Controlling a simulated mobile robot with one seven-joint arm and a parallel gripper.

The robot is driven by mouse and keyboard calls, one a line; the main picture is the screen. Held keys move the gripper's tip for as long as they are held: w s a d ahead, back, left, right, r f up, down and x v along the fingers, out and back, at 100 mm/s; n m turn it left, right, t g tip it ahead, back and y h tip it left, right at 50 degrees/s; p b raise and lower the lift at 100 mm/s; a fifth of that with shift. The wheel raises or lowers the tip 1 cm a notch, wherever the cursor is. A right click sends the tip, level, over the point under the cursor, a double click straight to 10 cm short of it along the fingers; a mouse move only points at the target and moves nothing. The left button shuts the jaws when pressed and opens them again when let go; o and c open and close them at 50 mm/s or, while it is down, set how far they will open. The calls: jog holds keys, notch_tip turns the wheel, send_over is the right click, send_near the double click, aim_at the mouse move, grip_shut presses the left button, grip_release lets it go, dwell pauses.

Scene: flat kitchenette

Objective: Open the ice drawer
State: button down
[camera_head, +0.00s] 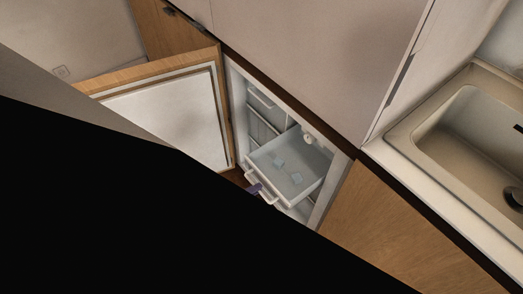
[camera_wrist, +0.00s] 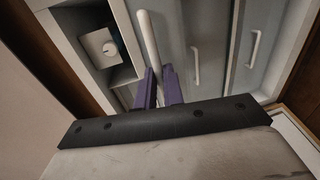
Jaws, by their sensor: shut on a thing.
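The ice drawer (camera_head: 296,163) is a pale box with a few ice cubes (camera_head: 280,163) inside. It stands pulled out from the small fridge compartment (camera_head: 236,92), with its inside visible from above. Its white bar handle (camera_wrist: 149,38) appears in the wrist view between my purple fingers. My gripper (camera_wrist: 159,80) is shut on this handle. In the head view my gripper (camera_head: 256,189) is a small purple shape at the drawer's front handle, partly hidden by the dark mass in the foreground.
The wooden fridge door (camera_head: 160,68) stands wide open on the left. A sink (camera_head: 470,135) and wooden cabinet (camera_head: 370,205) are on the right.

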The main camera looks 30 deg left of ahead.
jog(key=shift+s+a, duration=0.1)
jog(key=shift+s, duration=0.1)
jog(key=c, duration=1.5)
grip_release()
jog(key=b+v, duration=0.2)
jog(key=v, duration=1.1)
jog(key=shift+s+a+r, duration=0.1)
jog(key=shift+s, duration=0.25)
